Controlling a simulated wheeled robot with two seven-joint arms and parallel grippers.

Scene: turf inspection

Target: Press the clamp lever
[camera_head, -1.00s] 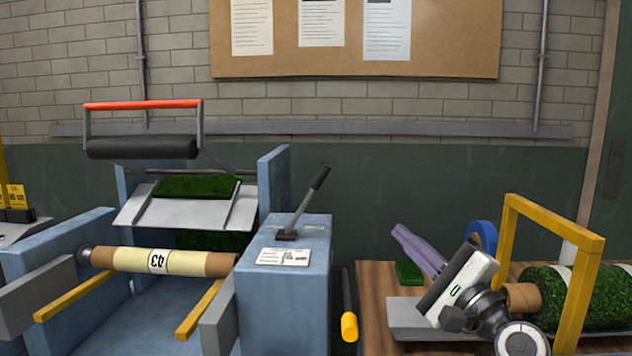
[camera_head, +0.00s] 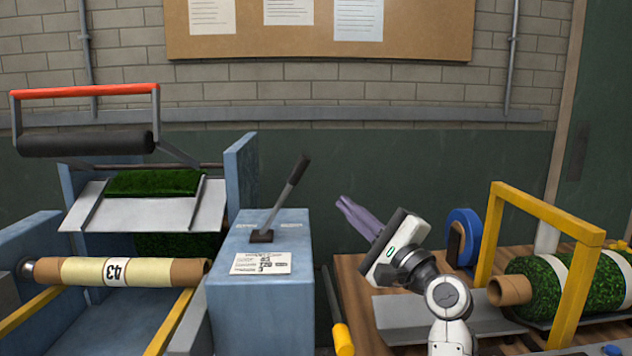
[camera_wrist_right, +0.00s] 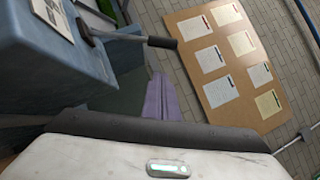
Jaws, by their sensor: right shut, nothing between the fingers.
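The clamp lever (camera_head: 287,198) is a grey rod with a black grip, tilted up to the right from a dark base on top of a blue box (camera_head: 260,305). It also shows in the right wrist view (camera_wrist_right: 125,36), at the top left. My right gripper (camera_head: 343,202) has long purple-grey fingers, shut together and empty. It is to the right of the lever, apart from it, with its tips pointing up and left. My left gripper is not in view.
A blue machine frame with a numbered tube (camera_head: 140,271) and a red-handled roller (camera_head: 85,143) stands at left. At right, a wooden table (camera_head: 352,268) holds a yellow frame (camera_head: 484,240), a turf roll (camera_head: 548,284) and blue tape (camera_head: 464,238).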

